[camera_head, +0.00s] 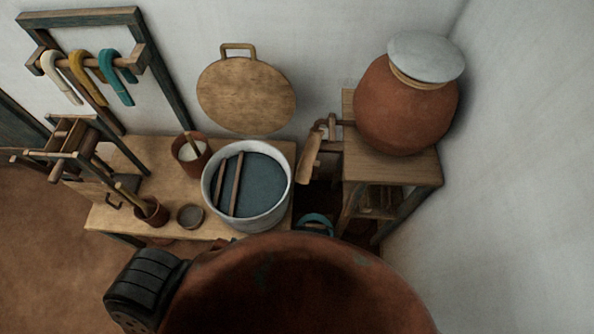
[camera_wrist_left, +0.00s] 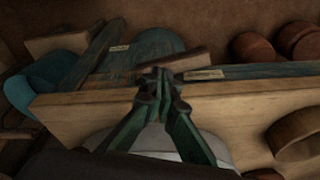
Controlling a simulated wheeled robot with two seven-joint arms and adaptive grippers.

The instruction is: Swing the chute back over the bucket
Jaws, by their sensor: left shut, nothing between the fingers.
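A wooden piece that looks like the chute (camera_head: 309,157) hangs steeply tilted beside the spout of the clay jar (camera_head: 405,110), between the bench and the jar's stand. What looks like the bucket (camera_head: 317,220) shows only as a teal rim low in the gap, its lower part hidden. In the picture the chute is above it and slightly left; whether it is over it I cannot tell. My left gripper (camera_wrist_left: 160,78) is shut and empty in the left wrist view, in front of a pale wooden board (camera_wrist_left: 230,108). My right gripper is not in view.
The bench (camera_head: 110,217) holds a white vat (camera_head: 249,212) of dark blue liquid, small pots and a bowl (camera_head: 190,215). The jar's stand (camera_head: 395,172) is close to the right wall. Yarn hanks (camera_head: 115,78) hang at left. A large red-brown shape hides the bottom middle.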

